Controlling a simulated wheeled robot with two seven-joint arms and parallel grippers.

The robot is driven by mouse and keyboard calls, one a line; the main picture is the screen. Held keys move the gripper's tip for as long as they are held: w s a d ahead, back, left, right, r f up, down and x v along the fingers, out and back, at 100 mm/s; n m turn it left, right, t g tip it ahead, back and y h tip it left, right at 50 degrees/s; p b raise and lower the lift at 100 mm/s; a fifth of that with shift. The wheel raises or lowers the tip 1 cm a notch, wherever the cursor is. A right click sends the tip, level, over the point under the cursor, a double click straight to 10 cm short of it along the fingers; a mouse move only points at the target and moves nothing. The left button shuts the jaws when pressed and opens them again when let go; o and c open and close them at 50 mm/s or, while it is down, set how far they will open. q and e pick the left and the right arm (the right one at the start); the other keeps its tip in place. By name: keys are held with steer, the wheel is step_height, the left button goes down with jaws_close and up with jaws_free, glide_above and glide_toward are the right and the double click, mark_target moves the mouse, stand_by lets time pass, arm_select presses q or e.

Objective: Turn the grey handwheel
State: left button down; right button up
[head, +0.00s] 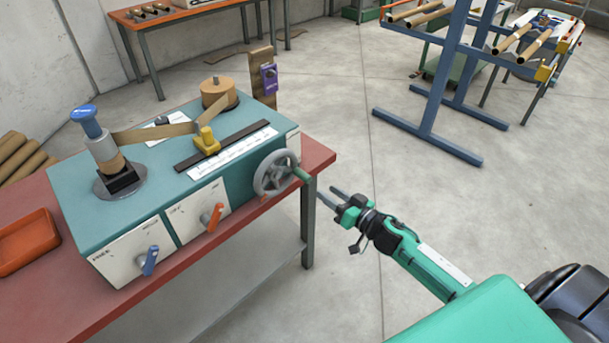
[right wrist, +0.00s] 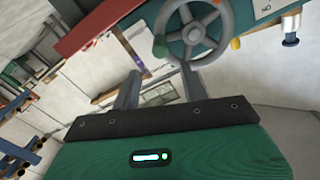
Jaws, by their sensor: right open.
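The grey handwheel (head: 275,173) is on the right end of the teal winder (head: 110,228), with a green crank handle (head: 301,174) sticking out from its rim. In the right wrist view the handwheel (right wrist: 193,28) is at the top, ahead of the fingers, with the green handle (right wrist: 159,47) at its lower left. My right gripper (head: 335,197) is open and empty, to the right of the wheel and apart from the handle. In the right wrist view its two fingers (right wrist: 160,88) are spread with nothing between them. My left gripper is not in view.
The winder stands on a red-topped bench (head: 318,157). Its front has an orange lever (head: 213,217) and a blue lever (head: 150,261). An orange tray (head: 28,241) is at the left. A blue rack (head: 430,115) stands behind to the right. The floor between bench and rack is clear.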

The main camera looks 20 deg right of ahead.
mark_target(310, 180)
steer(key=p+x, duration=0.1)
steer(key=x, duration=0.9)
steer(key=shift+w+a, duration=0.1)
steer(key=shift+w, duration=0.2)
jaws_close()
